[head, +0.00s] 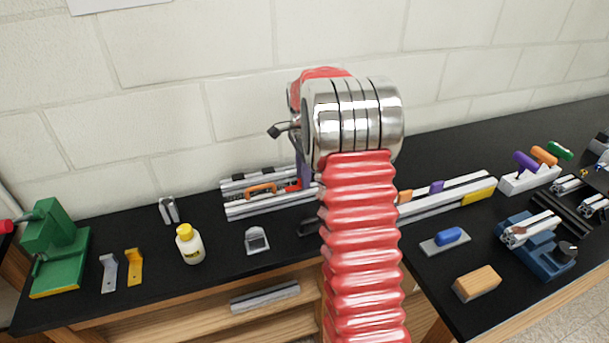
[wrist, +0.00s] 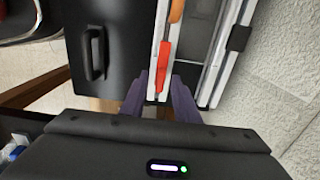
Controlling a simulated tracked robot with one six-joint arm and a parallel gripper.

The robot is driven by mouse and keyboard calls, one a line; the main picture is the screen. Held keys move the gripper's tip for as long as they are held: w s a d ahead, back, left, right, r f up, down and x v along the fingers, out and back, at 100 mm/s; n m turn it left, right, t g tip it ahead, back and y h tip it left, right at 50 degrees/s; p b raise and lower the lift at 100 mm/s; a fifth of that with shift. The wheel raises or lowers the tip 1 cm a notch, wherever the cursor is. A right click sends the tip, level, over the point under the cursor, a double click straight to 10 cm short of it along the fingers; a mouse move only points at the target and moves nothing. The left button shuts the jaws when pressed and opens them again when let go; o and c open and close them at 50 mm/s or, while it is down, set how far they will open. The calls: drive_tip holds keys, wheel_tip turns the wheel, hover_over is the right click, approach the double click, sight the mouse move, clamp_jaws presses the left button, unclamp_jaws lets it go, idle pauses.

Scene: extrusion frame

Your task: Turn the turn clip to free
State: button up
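The turn clip looks like a narrow red piece (wrist: 162,66) on a pale extrusion bar in the wrist view. In the head view a small red piece (head: 292,187) shows at the right part of the extrusion frame (head: 240,211), beside my arm. My gripper (wrist: 161,78) has two purple fingers, standing apart on either side of the red piece's near end. A gap seems to show on each side, so it looks open. In the head view my arm hides most of the gripper and the frame's right end.
An orange handle (head: 262,190) sits on the frame; its end shows beyond the clip in the wrist view (wrist: 177,10). A black handle (wrist: 95,52) stands on the bench to the left. The white wall (wrist: 285,75) is close on the right. A yellow-capped bottle (head: 190,244) stands left of the frame.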

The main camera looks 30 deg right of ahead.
clamp_jaws()
idle(0.3)
